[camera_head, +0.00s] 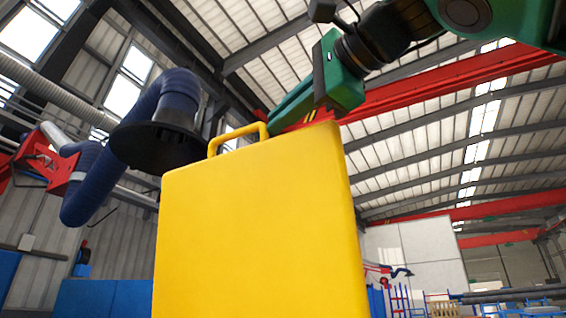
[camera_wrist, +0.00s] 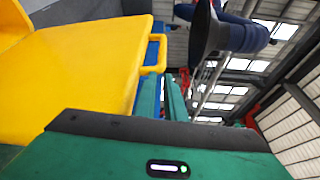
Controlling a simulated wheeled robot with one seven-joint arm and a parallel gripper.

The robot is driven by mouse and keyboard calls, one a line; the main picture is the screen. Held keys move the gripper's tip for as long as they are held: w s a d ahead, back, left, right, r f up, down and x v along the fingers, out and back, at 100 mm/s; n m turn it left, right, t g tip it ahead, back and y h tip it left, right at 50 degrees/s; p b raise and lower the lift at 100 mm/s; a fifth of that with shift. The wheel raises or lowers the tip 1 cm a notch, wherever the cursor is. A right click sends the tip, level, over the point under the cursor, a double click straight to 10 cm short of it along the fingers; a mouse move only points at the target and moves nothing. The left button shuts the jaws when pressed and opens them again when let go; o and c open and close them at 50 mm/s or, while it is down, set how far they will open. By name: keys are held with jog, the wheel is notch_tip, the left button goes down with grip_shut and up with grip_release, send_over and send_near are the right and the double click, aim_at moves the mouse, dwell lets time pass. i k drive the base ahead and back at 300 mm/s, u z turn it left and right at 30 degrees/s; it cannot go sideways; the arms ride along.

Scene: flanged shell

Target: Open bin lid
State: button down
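A large yellow panel (camera_head: 255,230) with rounded corners stands upright in the head view. It looks like the bin lid, and its lower edge is out of frame. A yellow loop handle (camera_head: 238,138) sits on its top edge. In the wrist view the yellow panel (camera_wrist: 75,70) fills the left, with the handle (camera_wrist: 154,55) at its right edge. My green gripper (camera_head: 275,122) comes down behind the top edge, just right of the handle. In the wrist view my fingers (camera_wrist: 168,82) show a narrow gap, close to the handle. Whether they touch it is unclear.
A blue extraction hose with a dark hood (camera_head: 155,145) hangs to the left of the panel; the hood (camera_wrist: 205,30) also shows in the wrist view. Blue panels (camera_head: 100,298) stand low at the left. Racks (camera_head: 440,302) stand far off at the right.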

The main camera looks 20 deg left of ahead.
aim_at(267, 228)
jog(key=k, duration=1)
